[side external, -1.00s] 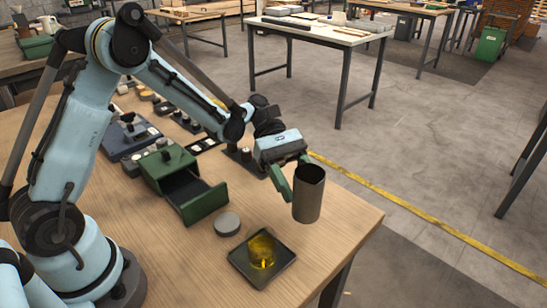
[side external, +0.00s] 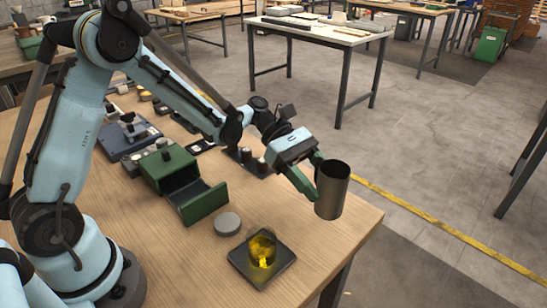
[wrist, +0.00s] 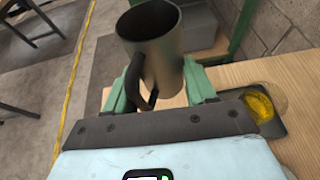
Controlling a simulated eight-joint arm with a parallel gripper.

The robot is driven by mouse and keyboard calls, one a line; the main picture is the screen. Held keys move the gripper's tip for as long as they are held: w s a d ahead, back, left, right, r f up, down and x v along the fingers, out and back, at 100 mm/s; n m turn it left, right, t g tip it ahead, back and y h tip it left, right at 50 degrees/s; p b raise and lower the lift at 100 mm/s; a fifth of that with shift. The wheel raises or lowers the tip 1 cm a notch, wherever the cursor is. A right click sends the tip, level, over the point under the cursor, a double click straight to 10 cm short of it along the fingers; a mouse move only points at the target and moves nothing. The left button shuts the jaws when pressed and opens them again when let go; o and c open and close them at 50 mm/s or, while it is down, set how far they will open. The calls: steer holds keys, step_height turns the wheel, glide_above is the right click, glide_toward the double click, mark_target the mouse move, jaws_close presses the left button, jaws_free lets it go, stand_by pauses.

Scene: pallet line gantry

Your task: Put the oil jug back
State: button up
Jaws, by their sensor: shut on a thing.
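The oil jug (side external: 332,192) is a dark grey metal jug, held near the table's right edge in the side view. It is close to upright with a slight tilt. My gripper (side external: 318,174) has its green fingers shut on it. In the wrist view the jug (wrist: 168,60) sits between the fingers, its open mouth and dark handle showing. A clear glass with yellow oil (side external: 262,248) stands on a dark square tray (side external: 244,268), below and left of the jug. The jug's underside is hidden from the wrist view.
A round grey disc (side external: 227,223) lies on the wooden table (side external: 310,240) left of the tray. A green box (side external: 166,168) with its drawer (side external: 205,203) pulled out stands further left. Small parts line the table behind it. The front right corner of the table is clear.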

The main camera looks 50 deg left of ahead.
steer(key=shift+w+a+f, duration=0.65)
steer(key=shift+f, duration=0.55)
steer(key=shift+w+a+f, duration=0.65)
steer(key=shift+f, duration=0.6)
steer(key=shift+w+a+f, duration=0.65)
steer(key=shift+f, duration=0.55)
steer(key=shift+f, duration=0.1)
steer(key=o, duration=1.2)
steer(key=shift+o, duration=0.2)
